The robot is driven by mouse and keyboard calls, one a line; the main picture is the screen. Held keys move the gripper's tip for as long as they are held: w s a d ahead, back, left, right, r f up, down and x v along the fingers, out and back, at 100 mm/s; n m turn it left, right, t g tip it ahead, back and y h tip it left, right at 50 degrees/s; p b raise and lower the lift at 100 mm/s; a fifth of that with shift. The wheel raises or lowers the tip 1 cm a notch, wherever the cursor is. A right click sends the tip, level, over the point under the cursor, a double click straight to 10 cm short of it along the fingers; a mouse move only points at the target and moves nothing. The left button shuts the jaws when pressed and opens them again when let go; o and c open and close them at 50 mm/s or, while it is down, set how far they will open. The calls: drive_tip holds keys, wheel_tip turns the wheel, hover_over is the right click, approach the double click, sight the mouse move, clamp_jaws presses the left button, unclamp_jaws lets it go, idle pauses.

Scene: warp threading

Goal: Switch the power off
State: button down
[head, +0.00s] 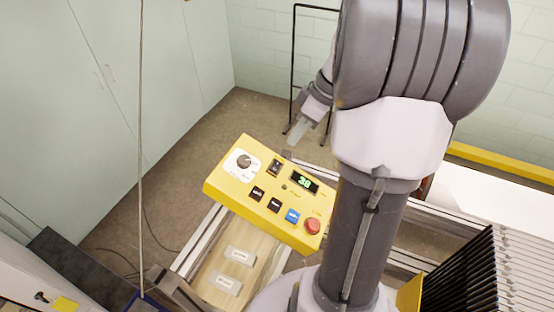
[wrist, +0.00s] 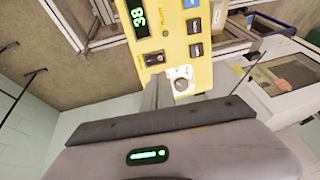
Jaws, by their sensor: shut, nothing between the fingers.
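A yellow control box (head: 228,189) faces up in the head view, with a lit green display reading 38 (head: 305,182). A small black rocker switch (head: 275,168) sits between the display and a round dial (head: 244,161). In the wrist view the rocker switch (wrist: 154,59) is just beyond my fingertips, near the dial (wrist: 181,84). My gripper (head: 296,133) is shut and empty, past the box's far edge in the head view. In the wrist view my gripper (wrist: 158,80) points at the box; I cannot tell contact. The rocker's position is too small to read.
Black and blue buttons (head: 292,215) and a red mushroom button (head: 313,226) are on the same panel. A wooden board with grey labels (head: 240,255) lies below. Metal rails (head: 200,241) frame it. Cabinets (head: 60,90) stand left, with bare floor between.

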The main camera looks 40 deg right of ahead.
sight(273, 168)
drive_tip(key=x, duration=1.1)
drive_tip(key=shift+w+p, duration=0.1)
drive_tip(key=shift+p, duration=0.2)
